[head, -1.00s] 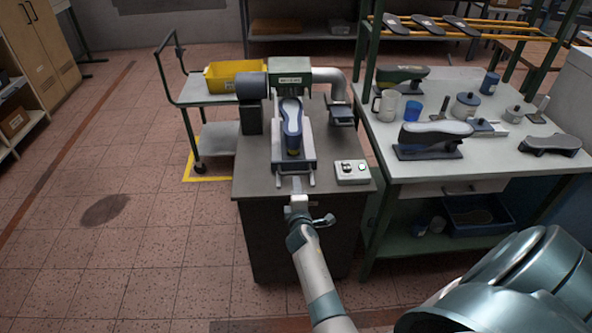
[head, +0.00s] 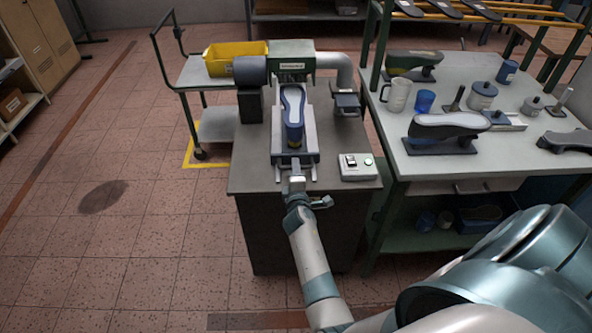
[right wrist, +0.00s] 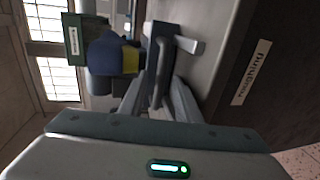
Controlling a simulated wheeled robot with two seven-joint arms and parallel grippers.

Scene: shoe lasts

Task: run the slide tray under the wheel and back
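The slide tray (head: 306,162) sits on the machine bench, in front of the green wheel housing (head: 292,66). A blue shoe with a grey sole and a yellow heel part (head: 293,115) lies sole up on it. My right gripper (head: 295,181) is at the tray's near edge. In the right wrist view, the dark handle (right wrist: 160,75) of the tray shows between its parted fingers; contact cannot be made out. The shoe's blue and yellow end (right wrist: 115,58) shows beyond. The wheel itself is not clearly visible. My left gripper is not in view.
A small switch box (head: 358,167) stands right of the tray on the bench. The table (head: 425,172) at right holds a shoe last (head: 447,127), a mug (head: 397,94) and cans. A trolley with a yellow bin (head: 222,60) stands at left. The floor at left is clear.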

